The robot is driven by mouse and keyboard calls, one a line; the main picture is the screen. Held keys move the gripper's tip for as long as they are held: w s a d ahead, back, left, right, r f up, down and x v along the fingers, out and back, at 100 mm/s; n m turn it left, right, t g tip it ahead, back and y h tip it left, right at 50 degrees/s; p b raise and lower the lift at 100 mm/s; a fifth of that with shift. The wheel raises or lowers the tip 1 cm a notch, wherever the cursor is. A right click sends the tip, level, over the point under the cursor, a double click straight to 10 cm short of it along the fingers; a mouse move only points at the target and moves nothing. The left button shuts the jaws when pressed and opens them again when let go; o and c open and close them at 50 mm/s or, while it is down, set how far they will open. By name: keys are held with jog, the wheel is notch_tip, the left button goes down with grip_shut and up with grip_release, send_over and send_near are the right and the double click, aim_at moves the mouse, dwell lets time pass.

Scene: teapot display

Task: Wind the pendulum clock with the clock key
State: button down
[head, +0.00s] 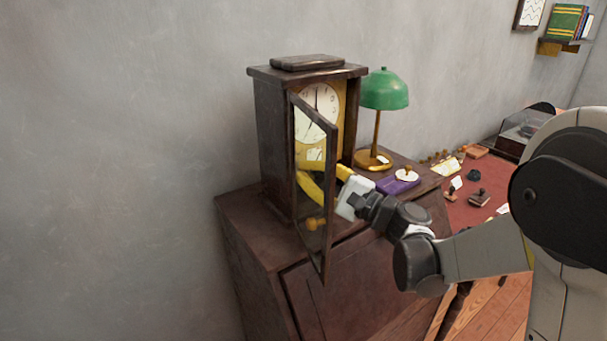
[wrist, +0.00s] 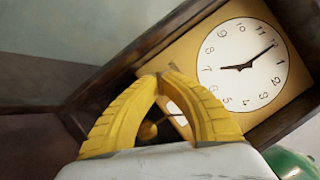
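The pendulum clock (head: 278,135) is a dark wooden case with a pale round dial; its glazed door (head: 328,225) stands open. The dial (wrist: 243,65) shows tilted in the wrist view. My gripper (wrist: 158,76) has yellow fingers curving in to meet at their tips, just below and left of the dial. In the head view the fingers reach into the case, partly behind the door glass. I cannot make out the clock key; anything thin pinched at the tips is too small to tell.
The clock stands on a dark wooden desk (head: 240,215). A green lamp (head: 384,90) and a purple box (head: 397,186) are to its right. A red-topped table (head: 458,212) with several stamps lies further right. The open door is close beside my gripper.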

jog(key=shift+m, duration=0.4)
jog(key=c, duration=1.6)
grip_release()
jog(key=v, duration=1.2)
jog(key=shift+a+f, duration=0.1)
